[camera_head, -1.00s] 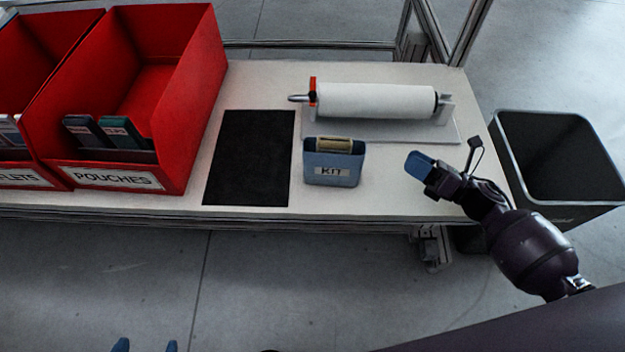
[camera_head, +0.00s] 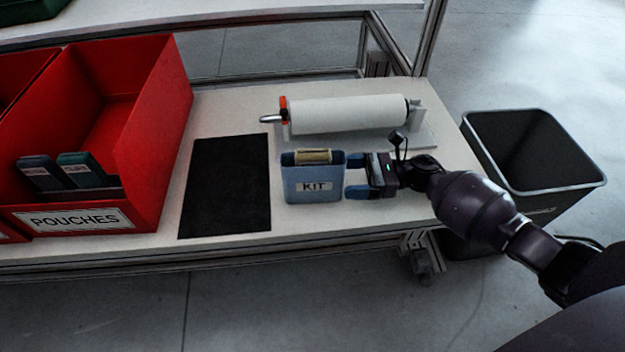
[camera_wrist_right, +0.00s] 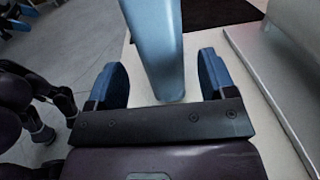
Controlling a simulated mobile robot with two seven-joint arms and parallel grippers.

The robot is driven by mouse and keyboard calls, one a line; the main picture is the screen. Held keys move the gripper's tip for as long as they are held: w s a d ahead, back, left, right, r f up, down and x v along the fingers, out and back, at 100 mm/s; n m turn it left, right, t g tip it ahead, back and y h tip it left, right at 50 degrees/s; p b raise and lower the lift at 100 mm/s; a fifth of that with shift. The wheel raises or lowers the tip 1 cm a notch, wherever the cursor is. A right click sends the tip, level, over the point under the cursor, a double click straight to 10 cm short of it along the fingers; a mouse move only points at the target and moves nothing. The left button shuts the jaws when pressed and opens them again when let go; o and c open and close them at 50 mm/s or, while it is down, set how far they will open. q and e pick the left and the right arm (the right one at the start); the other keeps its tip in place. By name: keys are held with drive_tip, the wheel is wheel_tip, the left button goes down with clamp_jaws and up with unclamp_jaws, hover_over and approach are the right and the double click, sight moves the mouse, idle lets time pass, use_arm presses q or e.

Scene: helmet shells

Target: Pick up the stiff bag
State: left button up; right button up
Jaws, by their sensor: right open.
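The stiff bag, a blue upright box-like pouch labelled KIT (camera_head: 314,187), stands on the pale table with a tan item (camera_head: 313,156) showing in its open top. My right gripper (camera_head: 350,178) is open at the bag's right side, its blue fingers pointing left at it. In the right wrist view the bag (camera_wrist_right: 158,45) rises between the two spread fingers, ahead of the palm; I see no grip on it. In the head view my left gripper is out of frame; dark arm parts at the wrist view's left edge are too unclear to show its jaws.
A black mat (camera_head: 228,185) lies left of the bag. A red bin labelled POUCHES (camera_head: 150,150) stands further left. A white roll on a holder (camera_head: 345,113) lies behind the bag. A dark waste bin (camera_head: 530,160) stands right of the table (camera_head: 225,105).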

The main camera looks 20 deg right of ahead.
sight(329, 150)
drive_tip(key=shift+x, duration=2.7)
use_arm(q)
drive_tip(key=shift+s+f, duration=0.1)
use_arm(e)
drive_tip(key=shift+d+r, duration=0.1)
drive_tip(key=c, duration=1)
drive_tip(key=shift+r, duration=0.25)
wheel_tip(329, 150, up, 7)
drive_tip(key=shift+w+f+p, duration=0.1)
drive_tip(key=shift+w+p, duration=0.05)
drive_tip(key=shift+p, duration=0.85)
use_arm(q)
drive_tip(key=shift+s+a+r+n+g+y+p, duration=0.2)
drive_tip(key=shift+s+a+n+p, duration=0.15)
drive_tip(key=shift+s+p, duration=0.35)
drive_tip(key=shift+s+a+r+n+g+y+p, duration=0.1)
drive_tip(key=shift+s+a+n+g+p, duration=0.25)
drive_tip(key=shift+p, duration=0.55)
use_arm(e)
wheel_tip(329, 150, up, 13)
